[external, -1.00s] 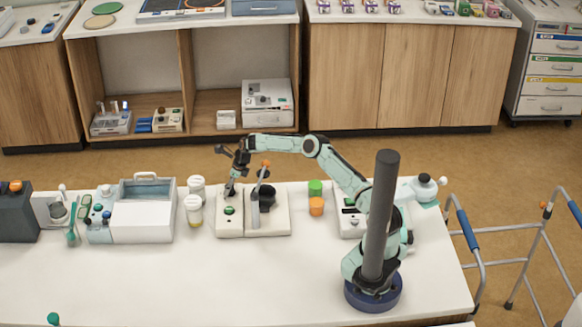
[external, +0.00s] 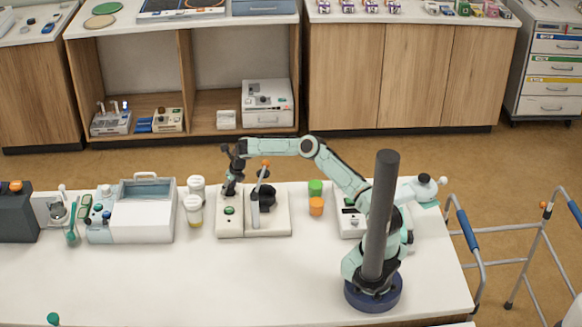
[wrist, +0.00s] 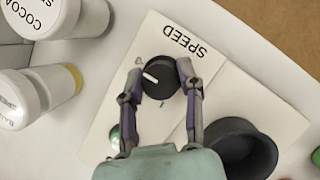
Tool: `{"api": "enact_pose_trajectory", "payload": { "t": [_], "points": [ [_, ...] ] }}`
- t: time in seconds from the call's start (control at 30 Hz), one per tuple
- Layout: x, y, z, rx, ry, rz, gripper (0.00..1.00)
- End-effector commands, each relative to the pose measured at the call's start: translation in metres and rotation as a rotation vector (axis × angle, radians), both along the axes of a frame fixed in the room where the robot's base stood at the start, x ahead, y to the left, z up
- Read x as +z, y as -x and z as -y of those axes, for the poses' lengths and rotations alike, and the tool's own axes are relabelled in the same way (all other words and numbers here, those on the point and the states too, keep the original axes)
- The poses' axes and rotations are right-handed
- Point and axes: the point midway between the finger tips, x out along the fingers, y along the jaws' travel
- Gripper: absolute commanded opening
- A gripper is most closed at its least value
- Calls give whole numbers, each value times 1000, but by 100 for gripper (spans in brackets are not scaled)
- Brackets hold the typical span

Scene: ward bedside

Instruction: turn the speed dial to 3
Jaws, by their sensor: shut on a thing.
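The speed dial (wrist: 160,88) is a round black knob with a white pointer line on a white panel. The word SPEED (wrist: 183,43) is printed beside it and appears upside down in the wrist view. The pointer is toward the upper left there, and a small mark (wrist: 138,60) lies near that side, too small to read surely. My gripper (wrist: 159,78) is shut on the dial, one finger on each side. In the external view my gripper (external: 229,188) is down at the back of the white device (external: 228,228), and it hides the dial.
A green button (wrist: 115,137) and a black cup-like part (wrist: 243,150) are close to my fingers. White-lidded jars (external: 193,210) stand just left of the device. Green and orange containers (external: 316,197) stand to its right.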

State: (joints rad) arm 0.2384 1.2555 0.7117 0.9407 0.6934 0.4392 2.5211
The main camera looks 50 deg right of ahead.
Motion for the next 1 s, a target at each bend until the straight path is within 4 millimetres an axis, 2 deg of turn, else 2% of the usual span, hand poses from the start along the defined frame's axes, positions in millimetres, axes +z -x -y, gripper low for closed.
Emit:
{"api": "enact_pose_trajectory", "payload": {
  "t": [0.4,0.43,0.5,0.83,1.0],
  "points": [
    [-1,0,0,-7,0,0,0],
    [-1,0,0,-7,0,0,42],
    [-1,0,0,-7,0,0,62],
    [1,0,0,-6,0,0,62],
    [22,8,1,-7,0,2,62]
  ]
}}
